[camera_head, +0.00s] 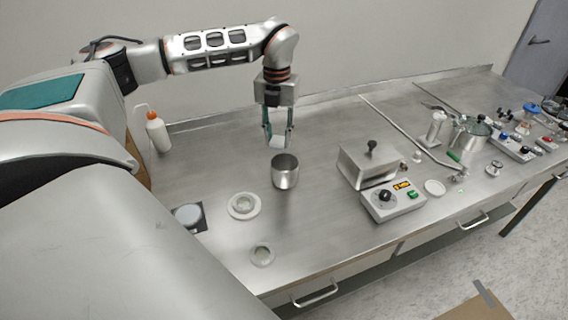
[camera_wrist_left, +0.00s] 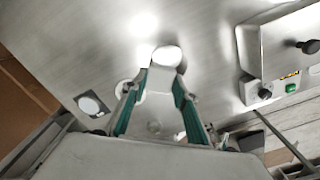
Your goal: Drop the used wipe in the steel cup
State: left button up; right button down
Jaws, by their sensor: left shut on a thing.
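The steel cup (camera_head: 285,173) stands upright on the steel bench in the head view, its mouth facing up. My left gripper (camera_head: 278,138) is shut on the pale used wipe (camera_head: 277,142). It holds the wipe above the bench, at the back of the cup's mouth in the picture. The wipe looks clear of the rim, but the exact gap is hard to judge. In the left wrist view, the green-lined fingers (camera_wrist_left: 158,100) flank a pale grey shape; I cannot tell the cup from the wipe there. My right gripper is not in view.
A boxy device (camera_head: 372,165) with a control panel stands right of the cup. Two small round dishes, one white (camera_head: 244,206) and one pale (camera_head: 262,254), lie in front. A white bottle (camera_head: 158,132) stands at the back left. A metal rod (camera_head: 405,132) lies behind the device.

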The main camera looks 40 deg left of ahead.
pick_arm(q)
jog(key=shift+f, duration=0.55)
jog(key=o, duration=1.1)
jog(key=shift+c, duration=0.2)
notch_tip(320, 180, up, 12)
